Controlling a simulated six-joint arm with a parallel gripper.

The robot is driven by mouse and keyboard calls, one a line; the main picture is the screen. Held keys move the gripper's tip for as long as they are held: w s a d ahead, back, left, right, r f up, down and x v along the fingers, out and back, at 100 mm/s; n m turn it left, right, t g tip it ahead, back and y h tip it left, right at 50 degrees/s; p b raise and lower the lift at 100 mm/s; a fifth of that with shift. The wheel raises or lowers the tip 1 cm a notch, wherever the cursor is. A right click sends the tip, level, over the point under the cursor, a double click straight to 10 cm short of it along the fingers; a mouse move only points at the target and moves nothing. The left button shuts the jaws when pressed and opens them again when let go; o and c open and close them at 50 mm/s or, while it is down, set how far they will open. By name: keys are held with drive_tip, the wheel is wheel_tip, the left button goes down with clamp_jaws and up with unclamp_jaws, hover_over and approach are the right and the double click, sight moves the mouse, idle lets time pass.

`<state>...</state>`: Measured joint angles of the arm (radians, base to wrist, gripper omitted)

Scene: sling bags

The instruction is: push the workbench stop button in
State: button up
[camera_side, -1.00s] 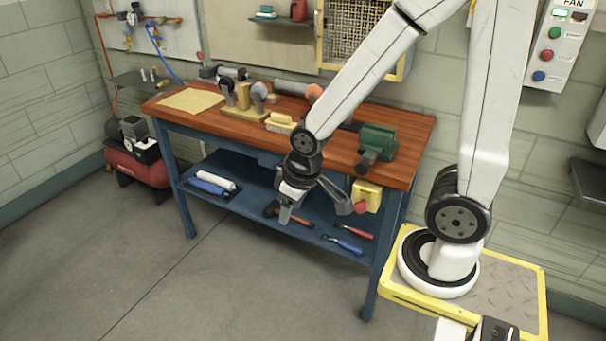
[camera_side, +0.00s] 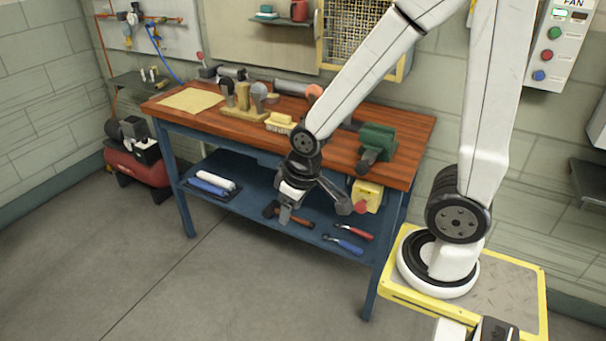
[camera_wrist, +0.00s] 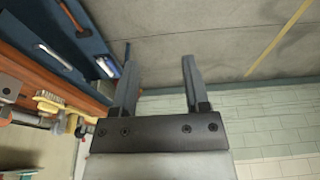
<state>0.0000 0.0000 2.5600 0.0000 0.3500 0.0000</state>
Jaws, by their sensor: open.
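The stop button is a red knob (camera_side: 361,208) on a yellow box (camera_side: 368,194) mounted under the front edge of the workbench (camera_side: 215,124), toward its right end. My gripper (camera_side: 314,212) is open and empty in front of the bench, left of the button in the side view. Its right finger shows close beside the red knob there; I cannot tell the depth gap between them. In the wrist view my gripper (camera_wrist: 157,62) has both fingers apart with only floor and wall between them. The button does not show in the wrist view.
A green vise (camera_side: 378,140) sits on the benchtop above the box. Hand tools, including blue-handled pliers (camera_side: 344,245), lie on the blue lower shelf. A red compressor (camera_side: 138,165) stands at the left. The floor before the bench is clear.

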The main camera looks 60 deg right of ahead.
drive_tip(key=shift+c, duration=0.2)
drive_tip(key=c, duration=0.7)
drive_tip(key=shift+s+d+f+n+g, duration=0.2)
drive_tip(key=shift+f+g, duration=0.15)
drive_tip(key=shift+f, duration=0.15)
drive_tip(key=shift+s+d+f+n+g, duration=0.1)
drive_tip(key=shift+f+n+g, duration=0.1)
drive_tip(key=shift+f+g, duration=0.2)
clamp_jaws()
drive_tip(key=s+d+f+n+h, duration=0.2)
drive_tip(key=d+f+n+h, duration=0.6)
drive_tip(key=f, duration=0.4)
drive_tip(key=s+d+f+n+g+h, duration=0.1)
drive_tip(key=s+d+f+n+h, duration=0.1)
drive_tip(key=d+f+n+h, duration=0.6)
drive_tip(key=shift+f+n+h, duration=0.6)
drive_tip(key=shift+f+h, duration=0.4)
drive_tip(key=shift+f, duration=0.95)
